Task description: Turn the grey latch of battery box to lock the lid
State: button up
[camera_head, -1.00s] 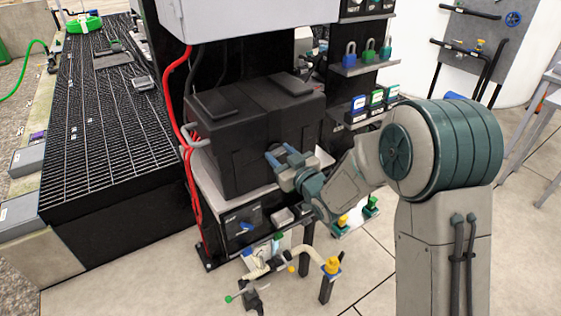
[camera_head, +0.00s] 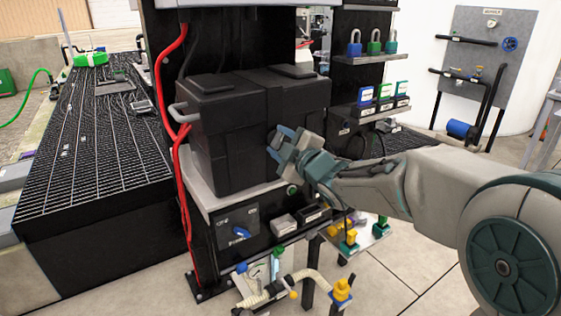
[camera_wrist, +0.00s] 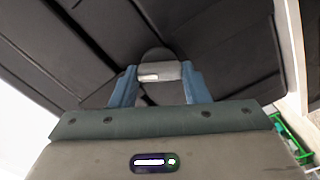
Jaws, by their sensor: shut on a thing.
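The black battery box (camera_head: 225,130) sits on a pale shelf of the black stand, with its lid down. In the wrist view the box's dark face (camera_wrist: 210,40) fills most of the picture. The grey latch (camera_wrist: 158,72) shows there between my two blue fingertips, against a dark rounded part of the box. My gripper (camera_wrist: 160,82) is shut on the latch, with one finger on each side. In the head view my gripper (camera_head: 279,145) is at the front face of the box, and it hides the latch.
Red cables (camera_head: 180,150) run down the left side of the box beside a grey side handle (camera_head: 180,112). Padlocks (camera_head: 373,42) stand on a shelf at right. Below are a panel with a blue knob (camera_head: 240,232) and pipework with a yellow valve (camera_head: 342,290).

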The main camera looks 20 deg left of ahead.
jog(key=n+b, duration=0.1)
jog(key=b, duration=0.1)
jog(key=n+b, duration=0.2)
jog(key=shift+f, duration=0.35)
jog(key=n+b, duration=0.2)
jog(key=shift+r+n+b, duration=0.2)
jog(key=shift+n+b, duration=0.15)
jog(key=shift+n, duration=0.35)
jog(key=o, duration=1)
jog(key=shift+a, duration=0.1)
jog(key=p+v, duration=0.2)
jog(key=v, duration=1.2)
